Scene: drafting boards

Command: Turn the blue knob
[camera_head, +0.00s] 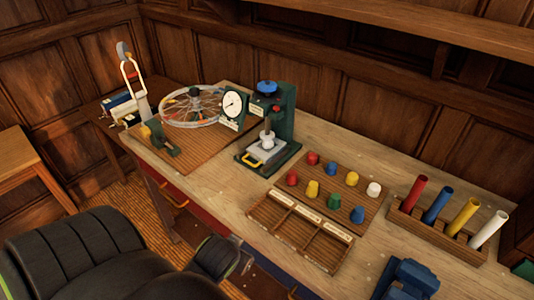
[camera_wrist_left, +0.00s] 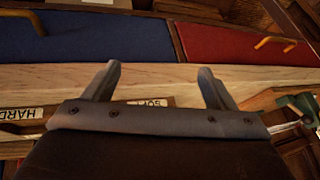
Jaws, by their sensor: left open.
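The blue knob (camera_head: 267,87) sits on top of a dark green press (camera_head: 283,118) near the back of the desk. A white piece stands on the press's plate under its column. My left gripper (camera_head: 246,257) is open and empty, low at the desk's front edge, well below and in front of the knob. Its two spread fingers (camera_wrist_left: 158,70) also show in the left wrist view, with nothing between them. The knob cannot be made out in that view. My right gripper is not in view.
A round dial (camera_head: 233,104) and a spoked wheel (camera_head: 194,106) stand left of the press. Coloured caps lie on a board (camera_head: 322,167) right of it, behind a sorting tray (camera_head: 259,211). A rack (camera_head: 402,215) holds coloured cylinders. Blue (camera_wrist_left: 90,37) and red (camera_wrist_left: 225,43) drawers front the desk.

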